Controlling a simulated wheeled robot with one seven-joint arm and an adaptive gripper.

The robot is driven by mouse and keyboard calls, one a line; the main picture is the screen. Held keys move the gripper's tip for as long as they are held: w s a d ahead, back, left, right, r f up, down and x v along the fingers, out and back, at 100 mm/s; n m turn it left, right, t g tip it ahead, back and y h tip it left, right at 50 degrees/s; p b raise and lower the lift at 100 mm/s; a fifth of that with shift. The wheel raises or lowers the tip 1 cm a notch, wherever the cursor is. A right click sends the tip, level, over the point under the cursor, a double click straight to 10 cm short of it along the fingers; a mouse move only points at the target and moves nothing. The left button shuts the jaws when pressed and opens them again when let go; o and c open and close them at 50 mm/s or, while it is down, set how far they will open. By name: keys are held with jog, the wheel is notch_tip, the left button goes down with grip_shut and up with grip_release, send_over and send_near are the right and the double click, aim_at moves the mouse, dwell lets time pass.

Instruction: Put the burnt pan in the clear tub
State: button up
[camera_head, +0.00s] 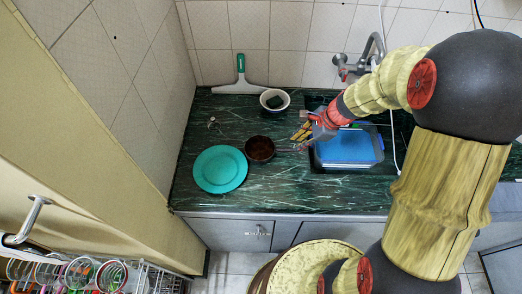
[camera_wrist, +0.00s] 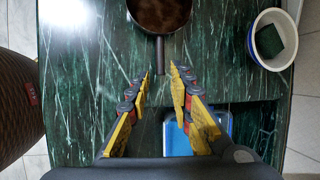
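The burnt pan (camera_head: 260,149) is small, round and dark brown, and sits on the green marble counter left of my gripper. In the wrist view the pan (camera_wrist: 160,14) is at the top, its short handle (camera_wrist: 160,55) pointing toward my gripper. My gripper (camera_wrist: 160,70) is open and empty, with the handle's end between or just beyond the fingertips; I cannot tell its height above it. In the head view my gripper (camera_head: 300,136) is between the pan and the tub. The clear tub (camera_head: 348,165), blue inside, is on the right, partly hidden by my gripper.
A teal plate (camera_head: 220,169) lies left of the pan. A white bowl (camera_head: 274,92) with a dark green sponge (camera_wrist: 269,42) stands behind it. A squeegee (camera_head: 240,80) leans at the back wall. A tap (camera_head: 372,48) and white hose are behind the tub.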

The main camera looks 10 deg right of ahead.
aim_at(287, 149)
jog(key=shift+a+b+x, duration=0.2)
jog(key=shift+b+x, duration=1.55)
jog(key=shift+x, duration=2.2)
jog(key=shift+r, duration=0.15)
jog(key=shift+c, duration=1.3)
grip_shut()
